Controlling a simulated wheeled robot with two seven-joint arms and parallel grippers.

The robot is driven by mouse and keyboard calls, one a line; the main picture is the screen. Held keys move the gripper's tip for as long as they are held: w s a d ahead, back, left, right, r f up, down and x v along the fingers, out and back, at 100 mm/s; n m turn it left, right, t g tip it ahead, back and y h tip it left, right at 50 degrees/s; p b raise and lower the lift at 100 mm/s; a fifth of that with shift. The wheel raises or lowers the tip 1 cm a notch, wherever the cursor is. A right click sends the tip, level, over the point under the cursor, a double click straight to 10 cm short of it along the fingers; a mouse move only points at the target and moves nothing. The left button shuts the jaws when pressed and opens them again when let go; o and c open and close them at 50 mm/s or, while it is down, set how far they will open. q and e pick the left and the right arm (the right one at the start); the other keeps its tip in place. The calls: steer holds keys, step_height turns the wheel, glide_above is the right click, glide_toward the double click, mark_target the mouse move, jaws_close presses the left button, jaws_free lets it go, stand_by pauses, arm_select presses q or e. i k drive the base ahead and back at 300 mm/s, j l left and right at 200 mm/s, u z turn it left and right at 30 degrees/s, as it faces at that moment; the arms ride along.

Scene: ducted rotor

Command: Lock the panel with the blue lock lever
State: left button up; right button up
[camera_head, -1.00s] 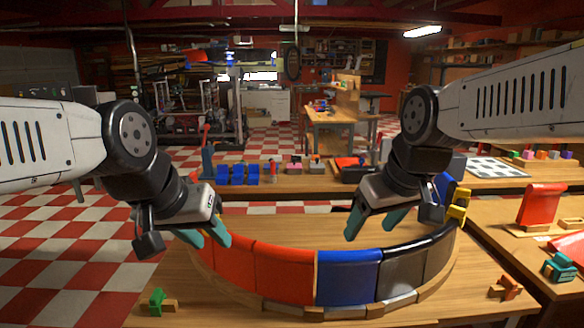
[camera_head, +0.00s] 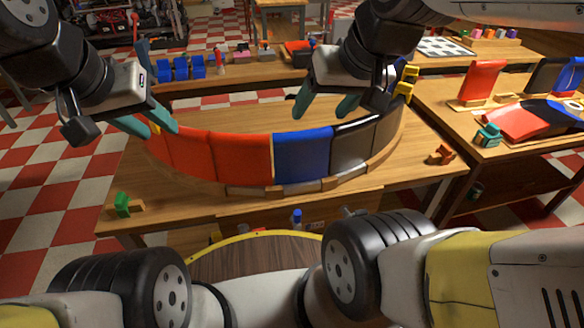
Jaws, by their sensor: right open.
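The curved wall of panels stands on the near table, with red panels (camera_head: 235,155), a blue panel (camera_head: 302,156) and dark panels (camera_head: 352,147). My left gripper (camera_head: 149,121) is open, its teal fingers beside the wall's left end. My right gripper (camera_head: 325,109) is open and empty, above and behind the blue panel. A small blue knob-like part (camera_head: 297,216) shows at the table's front edge; I cannot tell whether it is the blue lock lever. A yellow lever-like part (camera_head: 405,84) stands at the wall's right end, partly behind my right arm.
A green part (camera_head: 122,204) sits at the near table's left and an orange part (camera_head: 444,154) at its right. The right table holds a teal part (camera_head: 489,136) and a red panel (camera_head: 480,80). Blue blocks (camera_head: 181,67) stand on the back table.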

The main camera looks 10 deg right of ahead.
mark_target(296, 218)
steer(key=l+u, duration=0.15)
steer(key=u, duration=0.35)
steer(key=l+u, duration=0.15)
steer(key=u, duration=0.3)
steer(key=l+u, duration=0.15)
steer(key=u, duration=0.35)
steer(key=k+l+u, duration=0.35)
steer(key=l, duration=0.3)
steer(key=k+l+u, duration=0.3)
steer(key=l, duration=0.25)
steer(key=k+l+u, duration=0.35)
steer(key=k+l, duration=0.85)
